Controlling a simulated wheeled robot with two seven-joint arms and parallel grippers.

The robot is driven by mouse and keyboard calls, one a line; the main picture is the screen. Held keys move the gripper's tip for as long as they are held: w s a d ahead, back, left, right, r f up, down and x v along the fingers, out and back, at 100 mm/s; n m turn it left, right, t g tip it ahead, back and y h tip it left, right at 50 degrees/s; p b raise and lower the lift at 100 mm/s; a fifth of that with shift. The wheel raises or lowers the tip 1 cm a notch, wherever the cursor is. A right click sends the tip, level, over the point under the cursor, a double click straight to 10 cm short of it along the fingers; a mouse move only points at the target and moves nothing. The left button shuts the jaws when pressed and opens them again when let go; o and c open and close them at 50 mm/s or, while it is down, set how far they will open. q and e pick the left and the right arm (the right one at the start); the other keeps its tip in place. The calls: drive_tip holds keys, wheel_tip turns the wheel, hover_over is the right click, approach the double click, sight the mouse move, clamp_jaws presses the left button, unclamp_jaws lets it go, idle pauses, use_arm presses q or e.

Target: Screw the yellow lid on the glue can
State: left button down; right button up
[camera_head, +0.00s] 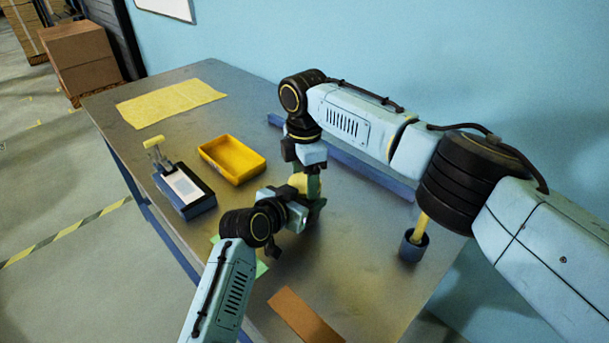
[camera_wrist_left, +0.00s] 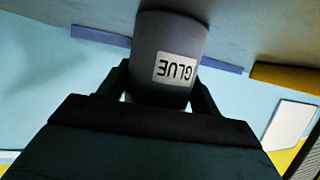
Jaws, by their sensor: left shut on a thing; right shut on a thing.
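The glue can (camera_wrist_left: 168,50) is a grey cylinder with a white GLUE label, upside down in the left wrist view. My left gripper (camera_head: 303,211) is shut on it, one dark finger on each side. In the head view the can is mostly hidden behind the grippers. My right gripper (camera_head: 307,182) points down from above, right over the left one. It is shut on a yellow piece that looks like the yellow lid (camera_head: 297,182). Whether the lid touches the can's rim cannot be told, and the lid does not show in the left wrist view.
A yellow tray (camera_head: 226,170) and a dark blue box with a label and yellow-topped handle (camera_head: 186,195) stand left. A blue rail (camera_head: 370,172) runs behind. A dark cup (camera_head: 413,247) stands right. A brown strip (camera_head: 305,316) lies in front. A yellow cloth (camera_head: 170,102) lies far left.

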drive_tip(key=m, duration=0.3)
drive_tip(key=o, duration=1.1)
drive_tip(key=shift+r, duration=2.3)
